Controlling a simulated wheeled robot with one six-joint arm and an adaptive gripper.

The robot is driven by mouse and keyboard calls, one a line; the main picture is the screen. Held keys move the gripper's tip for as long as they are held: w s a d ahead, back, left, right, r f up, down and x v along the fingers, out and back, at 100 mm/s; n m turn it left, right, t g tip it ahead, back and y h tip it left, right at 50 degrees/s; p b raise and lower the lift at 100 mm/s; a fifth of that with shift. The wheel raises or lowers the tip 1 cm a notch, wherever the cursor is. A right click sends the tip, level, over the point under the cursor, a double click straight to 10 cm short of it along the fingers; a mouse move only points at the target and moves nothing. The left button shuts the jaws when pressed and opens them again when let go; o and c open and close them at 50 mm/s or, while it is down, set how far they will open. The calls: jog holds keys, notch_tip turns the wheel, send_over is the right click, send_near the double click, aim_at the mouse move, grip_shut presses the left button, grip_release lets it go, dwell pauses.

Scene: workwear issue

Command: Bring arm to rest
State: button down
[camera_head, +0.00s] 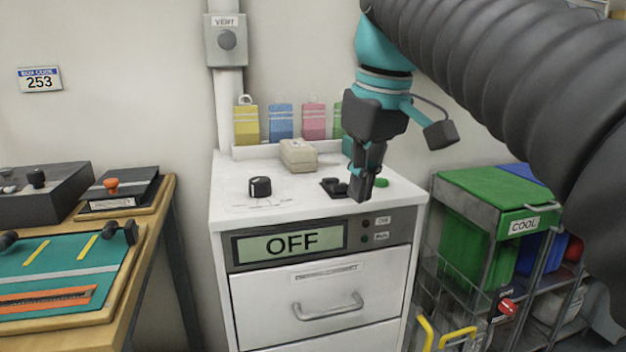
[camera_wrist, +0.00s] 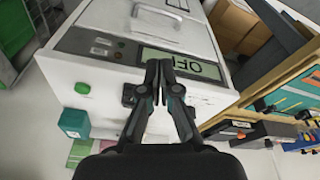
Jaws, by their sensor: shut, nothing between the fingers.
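My arm reaches in from the upper right of the head view, with my gripper (camera_head: 362,190) pointing down above the right part of the white cabinet's top. The gripper is shut and empty. In the wrist view, the fingertips of my gripper (camera_wrist: 159,66) meet in front of the cabinet top. Near the gripper, the top holds a black switch (camera_head: 336,187) and a green button (camera_head: 381,183). The white cabinet (camera_head: 262,308) has a display (camera_head: 292,243) reading OFF. I cannot tell whether the fingertips touch anything.
A black knob (camera_head: 260,187) and a beige block (camera_head: 298,155) sit on the cabinet top, with coloured tags (camera_head: 281,122) behind. A wooden bench (camera_head: 148,240) stands left. A rack with a green bin (camera_head: 490,190) labelled COOL stands right.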

jog(key=s+d+f+m+t, duration=0.1)
jog(key=s+d+f+m, duration=0.2)
jog(key=f, duration=1)
jog(key=s+d+f+m+t+h, duration=0.1)
jog(key=s+d+f+m, duration=0.3)
jog(key=s+f, duration=0.5)
notch_tip(320, 180, down, 5)
jog(key=shift+d+t, duration=0.8)
jog(key=shift+d, duration=0.3)
jog(key=shift+s, duration=0.1)
